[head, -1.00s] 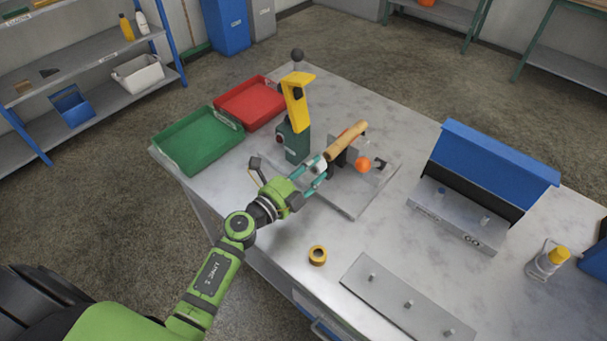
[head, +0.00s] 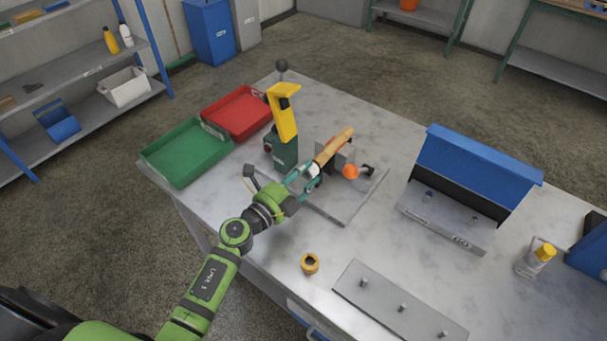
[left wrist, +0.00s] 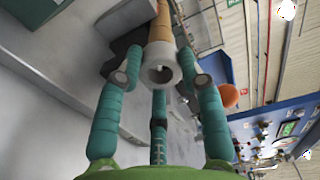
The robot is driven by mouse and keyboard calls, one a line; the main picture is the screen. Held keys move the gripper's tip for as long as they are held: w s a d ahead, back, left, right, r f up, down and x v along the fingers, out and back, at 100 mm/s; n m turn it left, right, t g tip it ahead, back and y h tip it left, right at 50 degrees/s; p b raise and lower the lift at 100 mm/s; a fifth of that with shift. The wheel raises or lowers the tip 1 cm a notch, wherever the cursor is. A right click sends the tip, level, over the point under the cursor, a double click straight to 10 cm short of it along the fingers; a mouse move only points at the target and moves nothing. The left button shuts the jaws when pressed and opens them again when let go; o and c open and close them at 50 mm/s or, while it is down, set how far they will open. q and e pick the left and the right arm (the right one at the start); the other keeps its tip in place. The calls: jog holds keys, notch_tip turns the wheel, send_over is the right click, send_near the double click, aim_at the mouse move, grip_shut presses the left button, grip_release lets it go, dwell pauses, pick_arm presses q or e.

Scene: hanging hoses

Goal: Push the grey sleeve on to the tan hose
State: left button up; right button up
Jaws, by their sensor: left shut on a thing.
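The tan hose (head: 333,147) is held slanting in a dark clamp on a grey plate on the bench. In the left wrist view the hose (left wrist: 161,25) runs away from me, behind the sleeve. The pale grey sleeve (left wrist: 160,64) is a short tube, its open end facing me, between the fingers of my left gripper (left wrist: 160,78). It is in line with the hose and meets its near end; how far it overlaps, I cannot tell. In the head view my left gripper (head: 308,180) is shut on the sleeve, just below the hose's near end. My right gripper is not in view.
An orange ball (head: 350,172) is right of the clamp. A green and yellow post (head: 283,125) stands close left. Green (head: 186,155) and red (head: 237,113) trays lie behind.

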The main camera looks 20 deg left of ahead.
aim_at(313, 167)
pick_arm(q)
jog(key=shift+p+x, duration=0.35)
jog(key=shift+x, duration=1.25)
dwell(3.1)
jog(key=shift+w+r, duration=0.1)
jog(key=shift+r, duration=0.1)
jog(key=o, duration=1)
jog(key=shift+w, duration=0.1)
jog(key=shift+w+f, duration=0.1)
jog(key=shift+f, duration=0.05)
jog(key=v, duration=1.2)
